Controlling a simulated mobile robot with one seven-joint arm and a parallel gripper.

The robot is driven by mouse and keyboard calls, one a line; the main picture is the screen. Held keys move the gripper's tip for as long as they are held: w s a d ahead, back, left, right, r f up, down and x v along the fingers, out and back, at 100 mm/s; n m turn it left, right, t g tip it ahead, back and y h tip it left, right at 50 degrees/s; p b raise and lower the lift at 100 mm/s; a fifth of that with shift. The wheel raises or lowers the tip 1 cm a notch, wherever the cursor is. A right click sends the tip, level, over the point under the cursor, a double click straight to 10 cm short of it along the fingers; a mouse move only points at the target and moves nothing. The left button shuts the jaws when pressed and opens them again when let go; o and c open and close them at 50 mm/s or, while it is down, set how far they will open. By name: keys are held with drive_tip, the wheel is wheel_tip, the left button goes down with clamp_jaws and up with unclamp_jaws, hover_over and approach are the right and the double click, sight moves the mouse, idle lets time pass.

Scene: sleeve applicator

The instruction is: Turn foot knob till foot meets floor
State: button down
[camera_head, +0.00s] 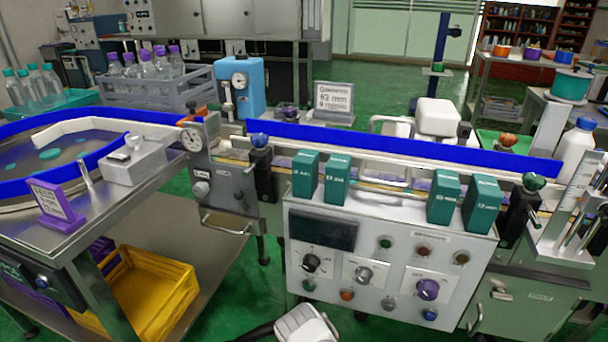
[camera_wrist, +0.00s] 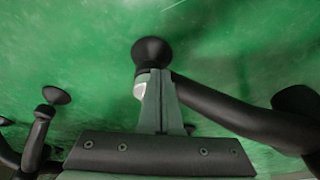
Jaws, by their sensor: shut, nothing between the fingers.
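In the wrist view my gripper (camera_wrist: 162,75) is shut, its two grey fingers together and pointing at the green floor. A dark round foot (camera_wrist: 152,51) shows just beyond the fingertips, with a pale metal piece (camera_wrist: 140,86) beside the left finger. The fingers partly cover this piece; I cannot tell whether they touch it. Which part is the foot knob is unclear. A second dark disc on a stem (camera_wrist: 48,108) stands at the left. Whether the foot meets the floor cannot be told. In the head view the gripper's fingertips are not visible.
A thick black bar (camera_wrist: 235,115) runs right from beside the fingers, close to them. In the head view, the control panel (camera_head: 385,255) hangs low at centre. A yellow crate (camera_head: 165,290) sits under the left table. Open green floor (camera_head: 245,315) lies between them.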

drive_tip(key=w+d+p+v, duration=0.1)
drive_tip(key=p+v, duration=0.3)
drive_tip(key=v, duration=0.1)
drive_tip(key=shift+s+r, duration=0.15)
drive_tip(key=shift+r, duration=0.4)
